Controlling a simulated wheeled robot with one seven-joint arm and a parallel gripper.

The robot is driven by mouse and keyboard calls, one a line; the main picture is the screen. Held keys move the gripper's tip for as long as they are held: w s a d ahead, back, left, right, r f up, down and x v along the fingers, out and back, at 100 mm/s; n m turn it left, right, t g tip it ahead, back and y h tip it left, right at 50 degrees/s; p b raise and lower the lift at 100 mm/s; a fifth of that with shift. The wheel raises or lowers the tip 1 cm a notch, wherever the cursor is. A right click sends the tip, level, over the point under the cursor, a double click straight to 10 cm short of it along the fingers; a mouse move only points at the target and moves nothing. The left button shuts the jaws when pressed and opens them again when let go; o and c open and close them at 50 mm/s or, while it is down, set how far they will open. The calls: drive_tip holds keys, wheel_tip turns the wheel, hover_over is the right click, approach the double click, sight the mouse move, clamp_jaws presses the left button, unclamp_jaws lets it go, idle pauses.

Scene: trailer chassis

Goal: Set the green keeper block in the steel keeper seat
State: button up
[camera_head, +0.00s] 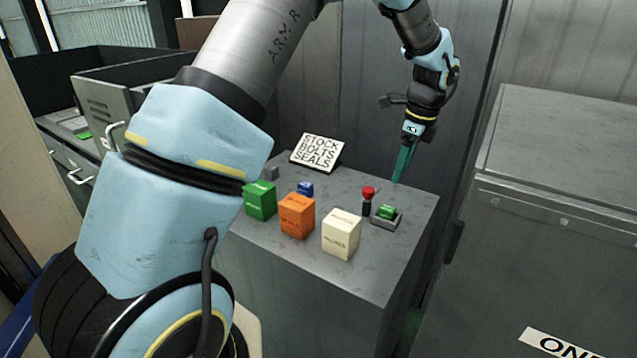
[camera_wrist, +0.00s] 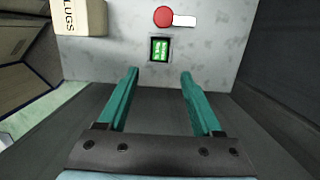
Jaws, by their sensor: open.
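A small green block (camera_head: 387,211), likely the keeper block, sits in or on a low grey steel seat (camera_head: 384,222) near the right edge of the grey cabinet top. In the wrist view the green block (camera_wrist: 159,50) shows from above as a small green rectangle with a dark border. I cannot tell how fully it is seated. My gripper (camera_head: 401,168) points downward above the back right of the cabinet top, apart from the block. Its teal fingers (camera_wrist: 158,85) are open and empty in the wrist view, with the block beyond their tips.
A red-topped knob (camera_head: 368,191) stands just left of the seat. A cream box (camera_head: 341,234), an orange box (camera_head: 297,216), a larger green box (camera_head: 260,201) and a small blue item (camera_head: 305,189) stand further left. A sign (camera_head: 317,151) stands behind. A metal cabinet (camera_head: 560,230) rises at right.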

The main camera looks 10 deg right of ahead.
drive_tip(key=a+r+n+h, duration=0.1)
drive_tip(key=a+r+n, duration=0.2)
drive_tip(key=a+n, duration=1.35)
drive_tip(key=s+a+n, duration=0.4)
drive_tip(key=a, duration=0.7)
drive_tip(key=s+a+f+n, duration=0.1)
drive_tip(key=s+a+n, duration=0.4)
drive_tip(key=a, duration=0.5)
drive_tip(key=shift+s+a+h, duration=0.3)
drive_tip(key=shift+a, duration=0.05)
